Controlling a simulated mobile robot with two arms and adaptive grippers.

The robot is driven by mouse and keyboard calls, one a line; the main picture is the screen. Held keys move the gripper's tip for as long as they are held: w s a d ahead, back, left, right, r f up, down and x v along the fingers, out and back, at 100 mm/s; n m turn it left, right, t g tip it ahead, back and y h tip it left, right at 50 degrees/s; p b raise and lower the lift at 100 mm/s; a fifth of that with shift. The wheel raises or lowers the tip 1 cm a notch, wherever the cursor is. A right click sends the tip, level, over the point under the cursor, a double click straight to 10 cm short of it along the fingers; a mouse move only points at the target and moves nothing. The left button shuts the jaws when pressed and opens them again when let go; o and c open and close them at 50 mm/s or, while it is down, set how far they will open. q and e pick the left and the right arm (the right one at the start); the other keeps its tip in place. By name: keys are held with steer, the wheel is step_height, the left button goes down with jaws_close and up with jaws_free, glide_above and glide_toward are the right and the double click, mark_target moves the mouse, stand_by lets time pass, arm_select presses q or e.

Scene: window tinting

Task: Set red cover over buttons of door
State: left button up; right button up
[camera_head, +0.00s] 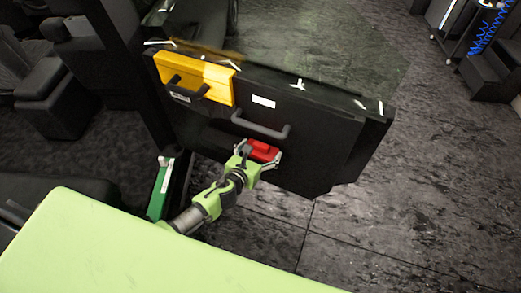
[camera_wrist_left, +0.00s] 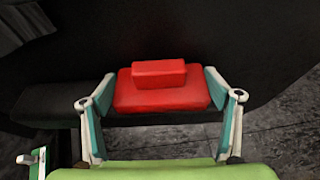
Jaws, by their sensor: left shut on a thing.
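The red cover (camera_head: 264,149) is a small red block with a raised bar on it. In the left wrist view the red cover (camera_wrist_left: 163,98) sits between the fingers of my left gripper (camera_wrist_left: 160,100), which is shut on it. In the head view my left gripper (camera_head: 257,160) is at the lower part of the black door panel (camera_head: 310,130), below its dark handle (camera_head: 260,127). I cannot tell whether the cover touches the door. The buttons are not visible. My right gripper is not in view.
A yellow cover (camera_head: 215,84) with a dark handle sits on the door's upper left. A green and white object (camera_head: 160,188) stands left of my arm. Car seats (camera_head: 60,95) are on the left.

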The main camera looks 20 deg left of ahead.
arm_select(q)
steer(key=o, duration=1.2)
steer(key=shift+c, duration=0.2)
steer(key=shift+s, duration=0.1)
steer(key=v, duration=1.1)
steer(key=shift+s+r, duration=0.2)
steer(key=shift+s, duration=0.15)
